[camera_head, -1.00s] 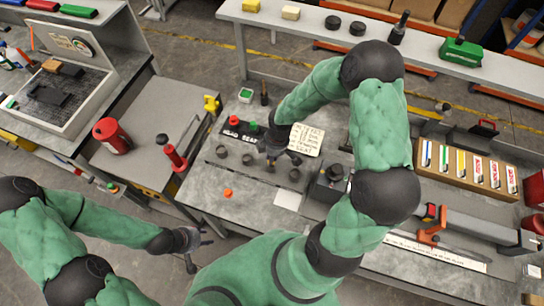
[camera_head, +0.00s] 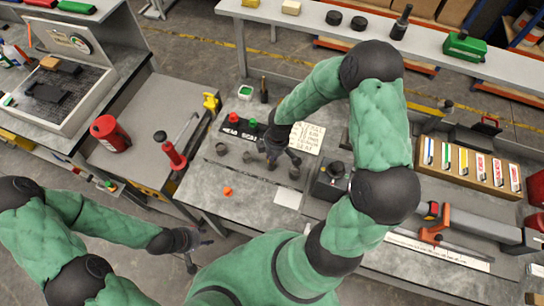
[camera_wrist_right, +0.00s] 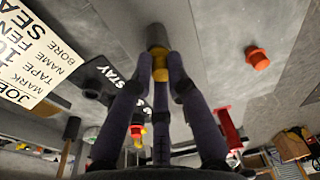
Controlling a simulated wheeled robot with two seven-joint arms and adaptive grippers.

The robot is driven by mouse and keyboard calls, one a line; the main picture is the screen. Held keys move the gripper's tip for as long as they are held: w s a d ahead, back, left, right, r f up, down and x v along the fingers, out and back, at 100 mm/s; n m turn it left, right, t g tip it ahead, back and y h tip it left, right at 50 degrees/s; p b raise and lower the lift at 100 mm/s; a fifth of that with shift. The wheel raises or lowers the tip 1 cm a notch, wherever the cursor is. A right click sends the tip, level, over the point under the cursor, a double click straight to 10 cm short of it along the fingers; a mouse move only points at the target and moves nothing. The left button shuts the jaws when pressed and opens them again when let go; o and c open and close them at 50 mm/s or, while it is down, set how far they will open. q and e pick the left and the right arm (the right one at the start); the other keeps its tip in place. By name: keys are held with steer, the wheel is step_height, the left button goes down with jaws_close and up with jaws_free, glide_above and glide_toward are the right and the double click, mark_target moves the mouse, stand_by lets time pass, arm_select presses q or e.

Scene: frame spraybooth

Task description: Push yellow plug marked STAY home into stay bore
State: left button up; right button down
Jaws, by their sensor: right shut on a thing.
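In the right wrist view, my right gripper (camera_wrist_right: 161,78) is shut on a small yellow plug (camera_wrist_right: 160,67). The plug is at the end of a grey cylindrical bore (camera_wrist_right: 157,37); how deep it sits is hidden by the fingers. In the head view, my right gripper (camera_head: 279,158) is over the row of grey bores, at the bore third from the left. The plug cannot be made out there, and its marking is not readable. A black strip with a white STAY label (camera_wrist_right: 116,77) lies beside the fingers. My left gripper (camera_head: 192,250) is open and empty, off the bench's front-left edge.
Other grey bores (camera_head: 247,157) stand close by on the grey bench. An orange plug (camera_head: 228,191) lies in front of them. A written card (camera_head: 308,138) and a black fixture (camera_head: 331,184) are to the right.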

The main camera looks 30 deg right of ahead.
steer(key=shift+f, duration=0.35)
steer(key=c, duration=1.1)
jaws_free()
steer(key=shift+c, duration=0.2)
steer(key=shift+r, duration=0.15)
step_height(320, 180, up, 12)
steer(key=d, duration=0.1)
steer(key=shift+s+d, duration=0.15)
steer(key=shift+s, duration=0.15)
steer(key=shift+f, duration=0.2)
